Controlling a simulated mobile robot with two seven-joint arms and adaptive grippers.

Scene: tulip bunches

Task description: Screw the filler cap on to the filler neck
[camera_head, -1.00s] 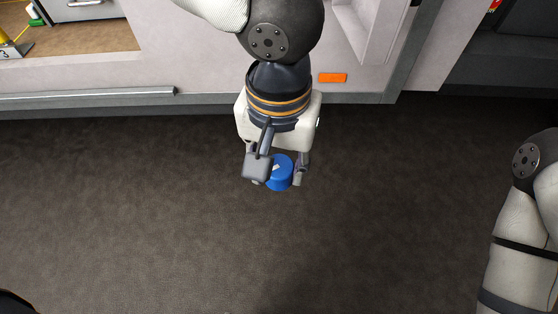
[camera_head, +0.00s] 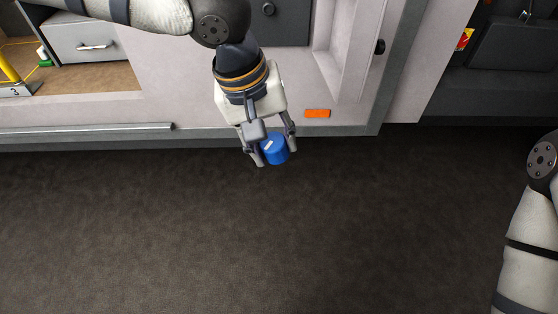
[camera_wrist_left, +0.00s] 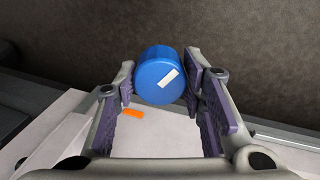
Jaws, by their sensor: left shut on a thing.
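The filler cap is a blue round cap (camera_head: 276,149) with a white mark on its face. My left gripper (camera_head: 275,150) is shut on it and holds it in the air in front of the vehicle's pale side panel. In the left wrist view the blue cap (camera_wrist_left: 162,77) sits between the purple-padded fingers (camera_wrist_left: 160,85), its marked face toward the camera. The filler neck is not visible in either view. Only the right arm's links show at the right edge of the head view; its gripper is out of view.
An orange marker (camera_head: 317,114) is on the vehicle's lower side (camera_head: 200,110), and also shows in the left wrist view (camera_wrist_left: 133,114). A grey rail (camera_head: 90,131) runs along the left. A drawer (camera_head: 95,47) and a yellow item (camera_head: 8,68) are upper left. The dark floor (camera_head: 270,240) in front is clear.

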